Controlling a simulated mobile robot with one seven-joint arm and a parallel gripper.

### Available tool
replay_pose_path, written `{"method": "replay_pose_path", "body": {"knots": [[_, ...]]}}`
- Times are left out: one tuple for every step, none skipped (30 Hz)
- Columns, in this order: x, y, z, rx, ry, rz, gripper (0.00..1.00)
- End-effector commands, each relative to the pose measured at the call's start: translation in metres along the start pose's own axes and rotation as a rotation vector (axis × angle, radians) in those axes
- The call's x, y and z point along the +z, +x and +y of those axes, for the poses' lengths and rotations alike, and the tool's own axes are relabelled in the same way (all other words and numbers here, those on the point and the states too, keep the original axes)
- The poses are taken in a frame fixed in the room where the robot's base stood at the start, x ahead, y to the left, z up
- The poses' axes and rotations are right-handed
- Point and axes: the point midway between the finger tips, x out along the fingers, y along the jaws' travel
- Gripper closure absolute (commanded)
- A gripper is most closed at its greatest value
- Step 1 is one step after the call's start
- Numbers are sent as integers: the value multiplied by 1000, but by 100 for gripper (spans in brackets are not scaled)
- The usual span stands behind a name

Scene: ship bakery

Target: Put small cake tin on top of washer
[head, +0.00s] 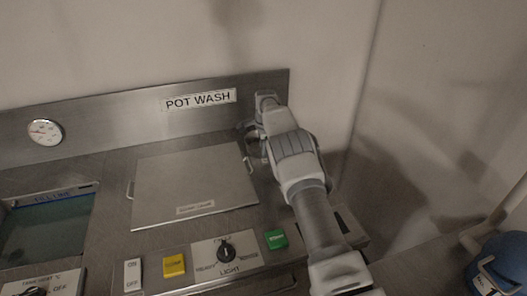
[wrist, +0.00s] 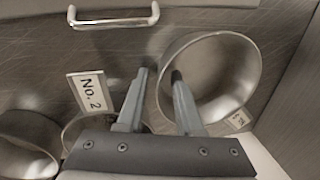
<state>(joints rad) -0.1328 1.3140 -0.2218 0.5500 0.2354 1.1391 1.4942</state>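A round, open metal tin (wrist: 243,65) shows in the wrist view, with a small label whose text I cannot fully read. I take it for the small cake tin. My gripper (wrist: 160,82) is open at its left side, one finger over the inside of the tin and the other outside its wall. I cannot tell whether either finger touches it. In the head view my gripper (head: 257,142) is largely hidden by my arm, over the right part of the washer (head: 115,190), a steel unit marked POT WASH. The tin is not clear there.
A square steel lid (head: 190,180) with side handles lies on the washer top, left of my arm. A handle (wrist: 115,22) shows in the wrist view. More round metal vessels (wrist: 28,135) and a "No. 2" label (wrist: 90,92) are close to my gripper. A blue object (head: 500,265) is at lower right.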

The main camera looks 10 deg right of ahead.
Motion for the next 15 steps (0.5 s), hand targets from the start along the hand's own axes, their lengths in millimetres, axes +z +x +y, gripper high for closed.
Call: {"method": "replay_pose_path", "body": {"knots": [[0,0,0,0,0,0,65],[0,0,0,0,0,0,65],[0,-1,0,0,0,0,65],[0,-2,0,0,0,0,65],[0,-4,-1,0,0,0,65],[0,-6,-1,-1,0,0,65],[0,-9,-1,-2,0,0,65],[0,-13,-1,-3,0,0,65],[0,-18,-2,-3,0,0,65],[0,-24,-2,-4,0,0,65],[0,-29,-2,-4,0,0,65],[0,-36,-2,-5,0,0,65],[0,-43,-2,-5,0,0,65],[0,-50,-2,-4,1,0,65],[0,-60,-2,-4,1,0,65]]}}
